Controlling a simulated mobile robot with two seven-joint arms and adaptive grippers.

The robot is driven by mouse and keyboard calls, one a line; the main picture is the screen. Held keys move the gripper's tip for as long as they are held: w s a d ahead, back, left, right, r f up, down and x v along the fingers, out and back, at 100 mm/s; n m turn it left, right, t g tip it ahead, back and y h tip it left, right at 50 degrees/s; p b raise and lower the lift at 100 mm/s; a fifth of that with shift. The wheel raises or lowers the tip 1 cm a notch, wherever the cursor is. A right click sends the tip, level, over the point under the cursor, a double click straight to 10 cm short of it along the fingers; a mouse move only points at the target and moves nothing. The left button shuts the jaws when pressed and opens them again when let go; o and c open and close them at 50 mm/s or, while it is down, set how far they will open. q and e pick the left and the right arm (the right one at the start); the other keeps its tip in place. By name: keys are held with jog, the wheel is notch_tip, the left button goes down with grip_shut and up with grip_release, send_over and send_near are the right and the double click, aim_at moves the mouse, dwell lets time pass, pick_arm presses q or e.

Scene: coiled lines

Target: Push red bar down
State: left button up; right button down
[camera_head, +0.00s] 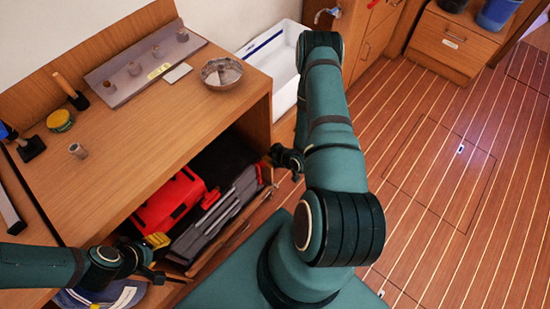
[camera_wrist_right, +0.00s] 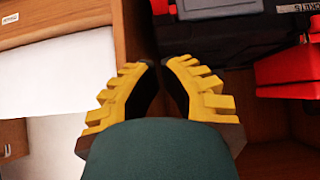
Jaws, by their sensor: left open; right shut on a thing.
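A bright red case (camera_head: 160,205) with a dark patch lies in the open lower compartment of the wooden cabinet. I cannot tell which is the red bar. My right gripper (camera_head: 285,158) is at the compartment's right side, apart from the red case, partly behind my arm. In its wrist view the yellow fingers (camera_wrist_right: 163,66) nearly meet; what they hold is hidden. My left gripper (camera_head: 160,257) is open in front of the compartment's lower left.
A grey slatted item (camera_head: 215,215) lies beside the red case. The wooden counter (camera_head: 130,125) above holds a metal bowl (camera_head: 221,73), a tool rack (camera_head: 145,65) and a yellow tin (camera_head: 60,120). A white bin (camera_head: 270,55) stands behind. The striped floor (camera_head: 450,180) at right is clear.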

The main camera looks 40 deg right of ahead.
jog(key=b, duration=0.1)
send_over(260, 161)
jog(key=s, duration=0.2)
notch_tip(260, 161, down, 4)
jog(key=shift+s+d+f, duration=0.1)
jog(key=shift+d, duration=0.05)
notch_tip(260, 161, down, 2)
jog(key=shift+s+b, duration=0.1)
jog(key=shift+b, duration=0.35)
jog(key=shift+f, duration=0.55)
jog(key=shift+d+f, duration=0.1)
jog(key=shift+f, duration=1.35)
jog(key=shift+r, duration=0.15)
